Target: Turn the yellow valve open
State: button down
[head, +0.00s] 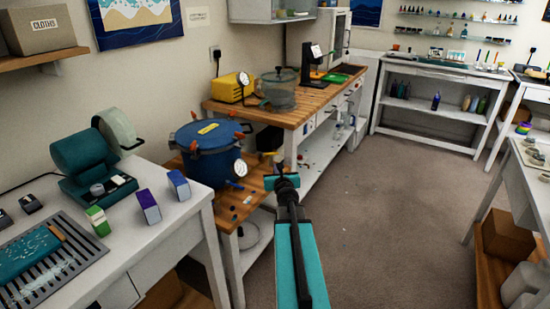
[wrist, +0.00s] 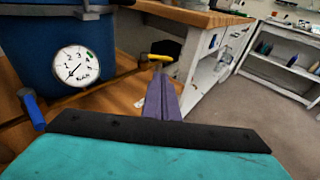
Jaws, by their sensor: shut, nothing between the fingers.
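The blue pressure pot (head: 207,158) stands on a low wooden bench, with a round white gauge (wrist: 76,66) on its side. The yellow valve handle (wrist: 161,57) sticks out at the pot's right side, lying roughly level in the wrist view. It shows only as a small yellow spot in the head view (head: 268,154). My gripper (wrist: 162,80) is shut and empty. Its purple fingers point towards the yellow handle, with the tips just below it in the picture; I cannot tell if they touch. In the head view my gripper (head: 280,171) is right of the pot.
A blue-handled valve (wrist: 33,110) sits at the pot's lower left in the wrist view. Orange clamps ring the pot lid. A longer wooden-topped workbench (head: 290,112) stands behind and right. A white table (head: 150,232) is at the left. The grey floor (head: 380,220) to the right is clear.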

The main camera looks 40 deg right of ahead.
jog(key=shift+d, duration=0.35)
send_near(273, 154)
jog(key=shift+x, duration=3.1)
jog(key=shift+d, duration=0.1)
jog(key=shift+a, duration=0.3)
jog(key=shift+d, duration=0.2)
jog(key=shift+w+f+b, duration=0.1)
jog(key=shift+w+b, duration=0.05)
jog(key=shift+b, duration=0.35)
jog(key=shift+y, duration=0.3)
